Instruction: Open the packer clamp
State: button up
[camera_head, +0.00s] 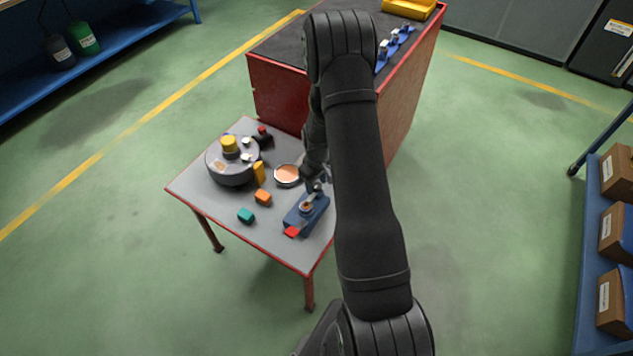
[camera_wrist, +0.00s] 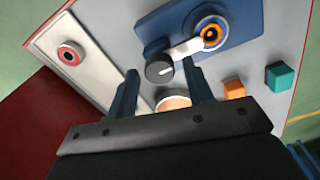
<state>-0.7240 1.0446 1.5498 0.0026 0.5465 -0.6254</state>
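In the wrist view, the blue base (camera_wrist: 152,30) carries an orange ring (camera_wrist: 211,36) with a dark centre. A pale lever (camera_wrist: 186,49) runs from beside the ring to a black knob (camera_wrist: 159,68). My gripper (camera_wrist: 160,78) is open, its two dark fingers apart, with the knob in the gap near the fingertips. No contact with the knob is visible. My arm partly hides the clamp in the head view.
An orange block (camera_head: 263,198), a teal block (camera_head: 246,216) and a copper-coloured dish (camera_head: 287,175) lie left of the clamp. A grey round fixture (camera_head: 232,170) stands farther left. A red cabinet (camera_head: 280,95) rises behind.

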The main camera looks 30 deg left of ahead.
jog(key=c, duration=0.8)
jog(key=shift+o, duration=0.2)
jog(key=shift+m, duration=0.4)
jog(key=m, duration=0.3)
jog(key=shift+m, duration=0.4)
jog(key=m, duration=0.4)
jog(key=shift+d, duration=0.1)
jog(key=m, duration=0.9)
jog(key=shift+m, duration=0.3)
